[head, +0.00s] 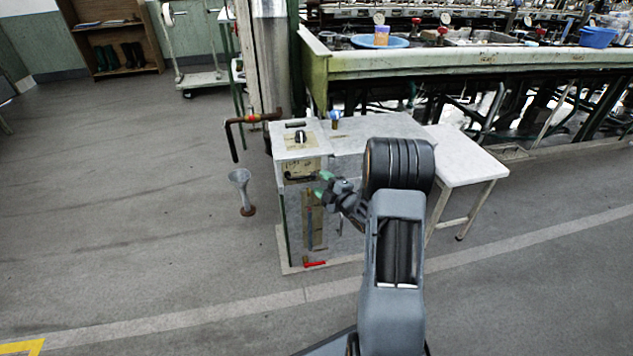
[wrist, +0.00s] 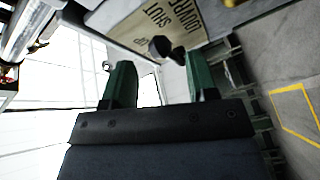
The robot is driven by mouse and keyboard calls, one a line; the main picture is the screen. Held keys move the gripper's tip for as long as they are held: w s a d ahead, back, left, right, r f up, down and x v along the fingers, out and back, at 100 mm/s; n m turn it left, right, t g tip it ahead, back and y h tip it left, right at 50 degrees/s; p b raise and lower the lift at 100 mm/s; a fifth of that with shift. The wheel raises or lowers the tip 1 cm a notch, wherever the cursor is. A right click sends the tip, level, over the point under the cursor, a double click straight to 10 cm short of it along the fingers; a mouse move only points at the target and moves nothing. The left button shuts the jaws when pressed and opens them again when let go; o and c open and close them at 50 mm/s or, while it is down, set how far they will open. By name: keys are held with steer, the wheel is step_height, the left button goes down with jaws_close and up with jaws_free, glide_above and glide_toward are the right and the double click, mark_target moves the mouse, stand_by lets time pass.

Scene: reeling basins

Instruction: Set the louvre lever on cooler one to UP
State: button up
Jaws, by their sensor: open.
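The cooler (head: 345,135) is a pale grey box-like unit in the middle of the head view. A beige louvre plate (head: 300,167) is on its front, near the top left. The dark louvre lever (head: 300,177) lies roughly level across it in the head view. In the wrist view the plate (wrist: 180,20) shows LOUVRE, SHUT and a partly visible UP, and the lever's black knob (wrist: 160,46) is just beyond the fingertips. My gripper (head: 322,185) is open, its green fingers at the right of the lever. In the wrist view my gripper (wrist: 158,62) has nothing clamped; contact cannot be told.
A brown pipe (head: 240,122) and a grey funnel-shaped stand (head: 242,185) are to the left. A white table (head: 465,160) stands right.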

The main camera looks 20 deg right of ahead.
mark_target(302, 177)
steer(key=shift+x, duration=1.65)
jaws_close()
